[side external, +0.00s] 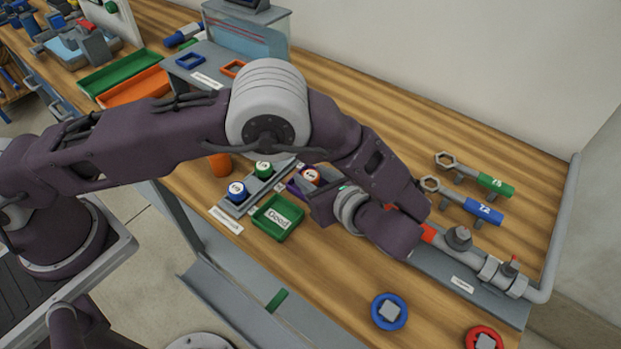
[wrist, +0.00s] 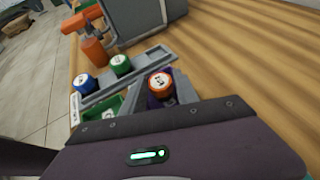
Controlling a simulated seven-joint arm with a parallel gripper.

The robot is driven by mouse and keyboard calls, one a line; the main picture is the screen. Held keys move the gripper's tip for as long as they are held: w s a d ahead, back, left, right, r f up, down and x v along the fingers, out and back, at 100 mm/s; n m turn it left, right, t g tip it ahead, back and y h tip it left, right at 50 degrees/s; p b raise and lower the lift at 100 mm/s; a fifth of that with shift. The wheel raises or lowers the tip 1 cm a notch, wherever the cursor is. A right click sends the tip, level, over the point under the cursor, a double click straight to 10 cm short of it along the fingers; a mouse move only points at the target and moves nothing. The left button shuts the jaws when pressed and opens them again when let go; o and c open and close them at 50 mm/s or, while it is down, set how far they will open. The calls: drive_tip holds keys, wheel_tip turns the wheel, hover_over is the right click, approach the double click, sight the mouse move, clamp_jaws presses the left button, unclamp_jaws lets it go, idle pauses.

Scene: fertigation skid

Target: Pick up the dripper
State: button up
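Three small capped cylinders, which look like the drippers, show in the side view. The blue one (side external: 236,191) and the green one (side external: 263,169) stand in a grey rack (side external: 234,208). A red-orange one with a white top (side external: 311,177) is off the rack's right end, right at my gripper (side external: 313,194). In the wrist view this red-orange dripper (wrist: 160,84) is just beyond the gripper's dark edge, with purple around its lower part.
A green tray marked "Good" (side external: 262,228) lies in front of the rack. Two wrenches (side external: 470,206) and a pipe assembly (side external: 487,269) are at right. Blue (side external: 402,318) and red (side external: 473,335) round pieces lie in front. The table between is clear.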

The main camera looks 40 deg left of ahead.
clamp_jaws()
